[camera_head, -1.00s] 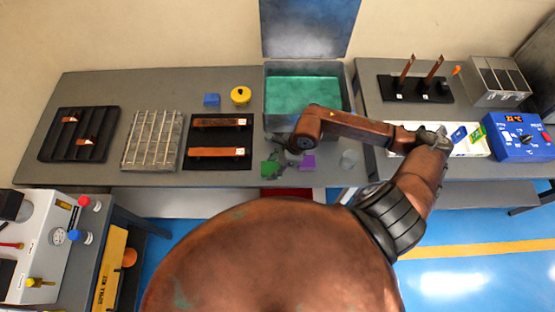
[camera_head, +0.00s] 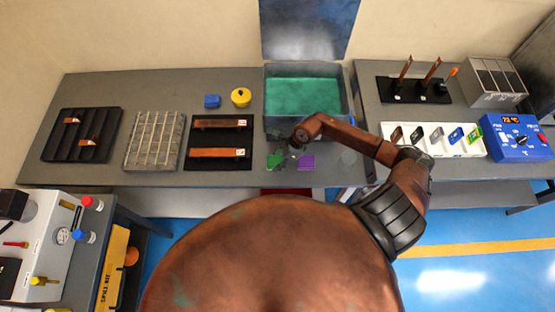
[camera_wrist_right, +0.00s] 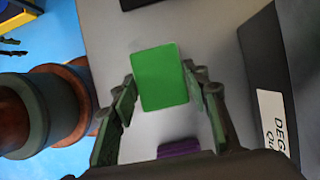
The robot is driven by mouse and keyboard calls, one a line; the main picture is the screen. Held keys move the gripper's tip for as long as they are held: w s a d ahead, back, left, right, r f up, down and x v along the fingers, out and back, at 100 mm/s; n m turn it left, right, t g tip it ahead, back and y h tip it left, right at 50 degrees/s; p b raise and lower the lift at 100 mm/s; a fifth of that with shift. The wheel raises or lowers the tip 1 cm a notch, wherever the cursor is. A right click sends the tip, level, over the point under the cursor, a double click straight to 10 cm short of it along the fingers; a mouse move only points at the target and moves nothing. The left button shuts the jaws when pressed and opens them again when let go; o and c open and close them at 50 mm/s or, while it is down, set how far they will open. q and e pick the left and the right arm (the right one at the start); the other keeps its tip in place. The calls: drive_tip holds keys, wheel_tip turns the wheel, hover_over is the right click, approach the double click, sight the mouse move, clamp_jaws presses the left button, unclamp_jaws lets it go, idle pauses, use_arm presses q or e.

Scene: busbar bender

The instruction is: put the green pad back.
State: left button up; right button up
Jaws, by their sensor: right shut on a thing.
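The green pad (camera_head: 275,161) is a small flat green square at the front of the middle table. It also shows large in the right wrist view (camera_wrist_right: 160,78), between the two fingertips. My right gripper (camera_head: 290,157) is low over the table front and shut on the green pad; its fingers show on both sides of the pad in the wrist view (camera_wrist_right: 163,100). Whether the pad touches the table is hard to tell. A purple pad (camera_head: 307,162) lies just to the right, and it shows partly behind the green one in the wrist view (camera_wrist_right: 180,147). My left gripper is not in view.
A grey tank with green liquid (camera_head: 303,97) stands behind the gripper. A black mat (camera_head: 218,162) with copper bars lies to the left. A white holder (camera_head: 432,150) with several coloured plates and a blue control box (camera_head: 515,137) stand on the right table.

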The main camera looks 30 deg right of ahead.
drive_tip(key=o, duration=1.1)
drive_tip(key=shift+r, duration=0.1)
drive_tip(key=b+v, duration=0.1)
drive_tip(key=v, duration=1)
drive_tip(key=shift+d+r+b, duration=0.2)
drive_tip(key=shift+r+b, duration=0.1)
drive_tip(key=shift+r, duration=0.05)
drive_tip(key=shift+s, duration=0.1)
